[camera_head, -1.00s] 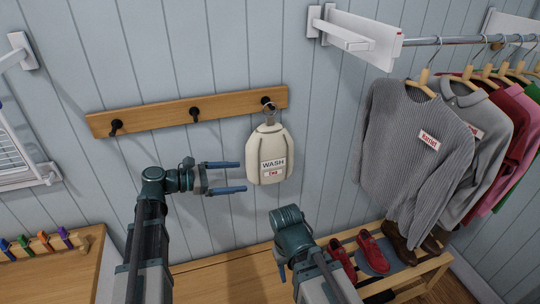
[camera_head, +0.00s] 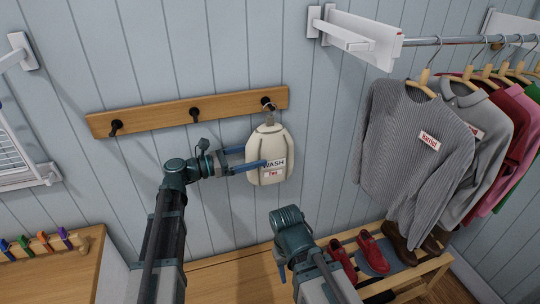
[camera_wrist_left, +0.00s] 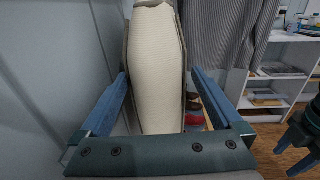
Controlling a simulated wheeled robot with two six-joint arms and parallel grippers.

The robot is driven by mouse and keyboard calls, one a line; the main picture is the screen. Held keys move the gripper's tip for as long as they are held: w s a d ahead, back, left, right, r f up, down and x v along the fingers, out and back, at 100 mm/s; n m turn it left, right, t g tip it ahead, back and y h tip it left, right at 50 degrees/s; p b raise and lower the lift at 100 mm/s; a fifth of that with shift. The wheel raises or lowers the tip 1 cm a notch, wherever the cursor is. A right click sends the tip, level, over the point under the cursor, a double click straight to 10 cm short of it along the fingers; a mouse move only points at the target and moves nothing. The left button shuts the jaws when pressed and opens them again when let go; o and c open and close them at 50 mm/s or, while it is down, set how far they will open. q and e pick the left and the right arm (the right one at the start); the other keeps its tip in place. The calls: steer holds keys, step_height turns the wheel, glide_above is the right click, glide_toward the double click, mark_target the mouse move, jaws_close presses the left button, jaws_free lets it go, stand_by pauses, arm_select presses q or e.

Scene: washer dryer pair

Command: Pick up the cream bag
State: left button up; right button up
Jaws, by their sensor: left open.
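The cream bag (camera_head: 272,146) hangs by a ring from the right-hand hook of a wooden peg rail, with a WASH label on its front. My left gripper (camera_head: 256,157) is open at the bag's left side, one finger in front of the label and the other toward the wall side. In the left wrist view the bag (camera_wrist_left: 156,70) stands between the two open blue fingers (camera_wrist_left: 167,95), with a gap visible beside it. My right gripper (camera_head: 282,266) is low below the bag, pointing down; its fingers are mostly hidden, so its opening is unclear.
The wooden peg rail (camera_head: 155,117) has two bare hooks at left. A grey sweater (camera_head: 410,145) hangs on a clothes rail to the right. Red shoes (camera_head: 374,251) sit on a slatted bench (camera_head: 432,266). A white bracket shelf (camera_head: 362,38) juts out at upper right.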

mark_target(270, 153)
arm_select(q)
steer(key=shift+f+b+x, duration=0.15)
steer(key=shift+b+x, duration=0.05)
steer(key=shift+x, duration=1.25)
steer(key=shift+f+b+x, duration=0.15)
steer(key=shift+f+x, duration=0.05)
steer(key=shift+x, duration=1.25)
jaws_close()
